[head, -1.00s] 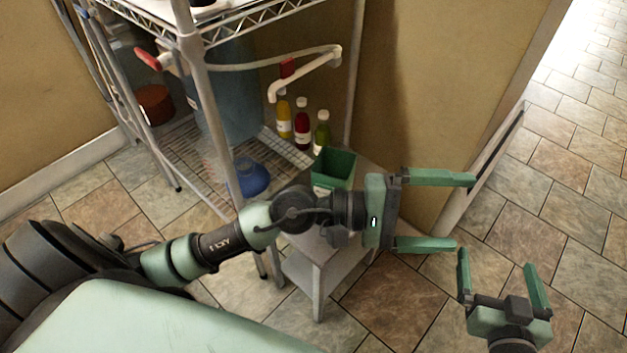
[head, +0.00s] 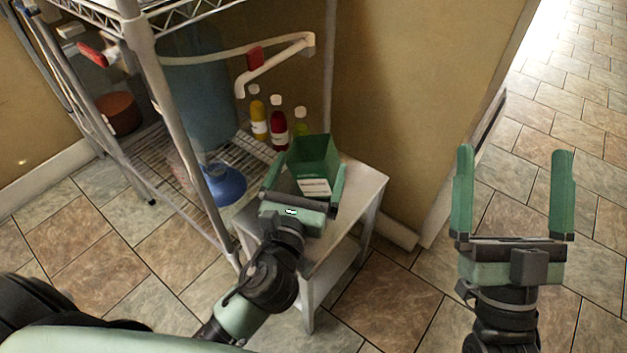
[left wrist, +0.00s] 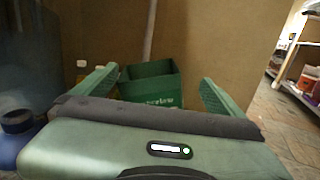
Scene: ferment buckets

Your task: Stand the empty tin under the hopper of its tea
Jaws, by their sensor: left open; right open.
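The green open-topped tin (head: 315,165) with a white label stands upright on a small grey stand (head: 362,190). It looks empty inside. My left gripper (head: 305,178) is open, its two fingers on either side of the tin near its front. The left wrist view shows the tin (left wrist: 151,84) between the spread fingers (left wrist: 158,86), with space on both sides. My right gripper (head: 514,190) is open and empty over the floor at the right. I cannot make out a tea hopper in these views.
A white pipe (head: 275,65) juts above the tin. Tiled floor at right is free.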

